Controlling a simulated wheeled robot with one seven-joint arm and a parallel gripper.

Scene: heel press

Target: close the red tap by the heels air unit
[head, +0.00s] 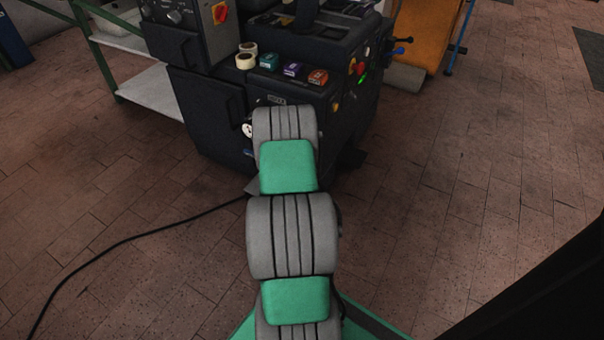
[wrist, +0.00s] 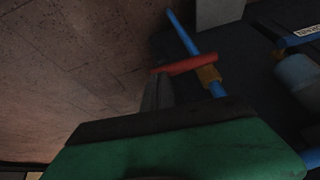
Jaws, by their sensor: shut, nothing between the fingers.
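In the wrist view the red tap handle (wrist: 188,65) lies across a blue pipe (wrist: 184,35), roughly crosswise to it. A brass-coloured valve body (wrist: 209,76) sits on the pipe just below the handle. My gripper (wrist: 158,90) is shut and empty, with its fingertips close to the left end of the handle. I cannot tell whether they touch it. A grey-blue rounded part (wrist: 298,76), perhaps of the air unit, shows at the right edge. In the head view my arm hides the gripper and the tap.
The dark press machine (head: 210,110) stands ahead of my arm, with tape rolls (head: 245,61) and small coloured boxes (head: 292,69) on it. A black cable (head: 130,238) runs over the tiled floor at left. A green-framed bench (head: 150,92) stands left; floor at right is clear.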

